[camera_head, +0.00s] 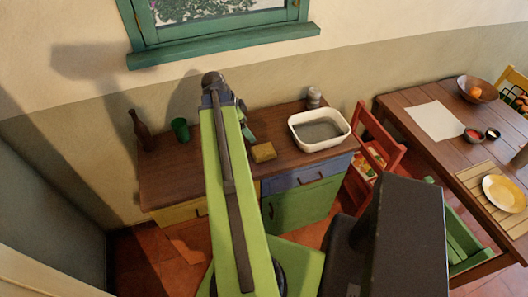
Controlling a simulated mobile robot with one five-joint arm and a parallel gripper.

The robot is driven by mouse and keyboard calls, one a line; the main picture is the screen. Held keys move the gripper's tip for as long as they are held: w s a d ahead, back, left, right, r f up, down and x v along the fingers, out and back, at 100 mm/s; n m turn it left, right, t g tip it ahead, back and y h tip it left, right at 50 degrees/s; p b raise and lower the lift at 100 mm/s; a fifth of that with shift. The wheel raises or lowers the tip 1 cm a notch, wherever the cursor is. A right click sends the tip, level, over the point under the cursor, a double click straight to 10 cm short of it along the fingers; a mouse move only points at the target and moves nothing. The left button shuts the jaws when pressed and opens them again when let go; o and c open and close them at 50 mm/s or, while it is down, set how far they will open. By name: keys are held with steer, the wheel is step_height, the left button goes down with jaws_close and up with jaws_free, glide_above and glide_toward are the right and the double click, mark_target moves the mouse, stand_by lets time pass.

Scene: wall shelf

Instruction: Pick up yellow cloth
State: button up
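A small yellow cloth (263,152), folded or block-like, lies on the brown wooden counter (178,168), just right of my green arm and left of the white basin. My arm reaches up across the middle of the view. Its far end, with my gripper (245,125), shows only in small part behind the arm, above and slightly left of the cloth. The fingers are too small and hidden to tell whether they are open or shut. A gap shows between the cloth and the visible arm parts.
A white basin (320,142) and a small jar (314,97) stand to the right on the counter. A green cup (180,130) and a dark bottle (141,130) stand to the left. A red chair (378,140) and a laid table (410,132) are at the right.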

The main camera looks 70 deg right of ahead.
steer(key=b, duration=1.1)
glide_above(263, 150)
steer(key=w+a, duration=0.2)
step_height(263, 150, down, 11)
steer(key=shift+d+f, duration=0.1)
steer(key=shift+f, duration=0.05)
steer(key=shift+s+d+f, duration=0.1)
steer(key=shift+s+f, duration=0.05)
steer(key=b+x, duration=0.5)
steer(key=shift+d+f, duration=0.1)
steer(key=shift+r, duration=0.2)
steer(key=shift+f, duration=0.25)
